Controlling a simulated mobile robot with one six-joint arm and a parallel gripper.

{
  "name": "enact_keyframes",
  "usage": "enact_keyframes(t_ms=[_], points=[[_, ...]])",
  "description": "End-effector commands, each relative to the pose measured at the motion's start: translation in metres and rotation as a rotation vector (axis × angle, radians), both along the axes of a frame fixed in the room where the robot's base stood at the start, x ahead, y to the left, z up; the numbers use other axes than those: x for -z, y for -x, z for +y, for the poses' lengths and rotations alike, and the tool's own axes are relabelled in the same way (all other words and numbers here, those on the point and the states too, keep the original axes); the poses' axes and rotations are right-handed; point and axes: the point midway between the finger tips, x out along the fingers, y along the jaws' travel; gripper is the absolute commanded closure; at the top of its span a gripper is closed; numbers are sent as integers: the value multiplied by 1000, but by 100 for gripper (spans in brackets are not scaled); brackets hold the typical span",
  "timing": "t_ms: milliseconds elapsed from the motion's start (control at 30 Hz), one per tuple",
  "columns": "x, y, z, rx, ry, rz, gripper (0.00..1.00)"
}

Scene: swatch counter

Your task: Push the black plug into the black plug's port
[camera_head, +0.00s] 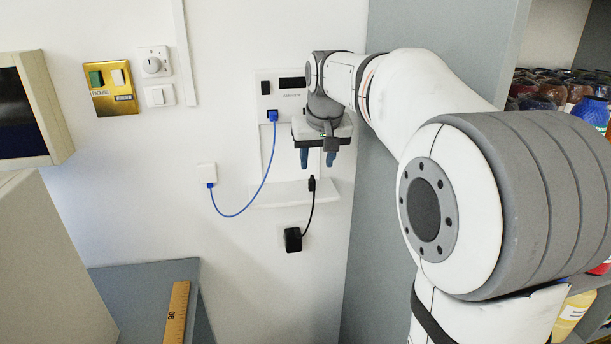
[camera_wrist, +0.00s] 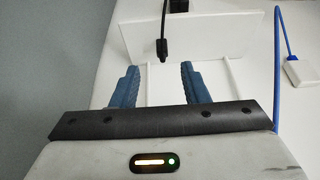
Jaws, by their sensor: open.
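The black plug (camera_head: 312,184) stands upright at the small white wall ledge (camera_head: 280,196), its black cable running down to a black block on the wall. In the wrist view the plug (camera_wrist: 161,48) lies just beyond my fingertips, roughly centred between them. My gripper (camera_head: 318,165) points down, its two blue fingers spread and empty, above the plug and apart from it. It also shows in the wrist view (camera_wrist: 160,68). The white wall unit (camera_head: 291,97) has a blue plug (camera_head: 272,116) in its lower edge. I cannot see the black plug's port; my gripper covers the unit's lower right.
The blue cable (camera_head: 240,213) loops from the unit to a white wall socket (camera_head: 207,173). The black block (camera_head: 293,239) is below the ledge. A grey panel and shelves of jars (camera_head: 560,92) stand right. A wooden ruler (camera_head: 177,312) lies on the lower-left counter.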

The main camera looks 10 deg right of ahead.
Motion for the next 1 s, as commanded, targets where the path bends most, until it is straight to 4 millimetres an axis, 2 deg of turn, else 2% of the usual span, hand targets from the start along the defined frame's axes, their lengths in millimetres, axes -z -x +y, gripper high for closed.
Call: enact_keyframes(t_ms=[367, 633, 1000], points=[[-2, -3, -1, 1, 0, -3, 59], [21, -12, -1, 2, 0, -1, 59], [28, -14, 0, 2, 0, -2, 59]])
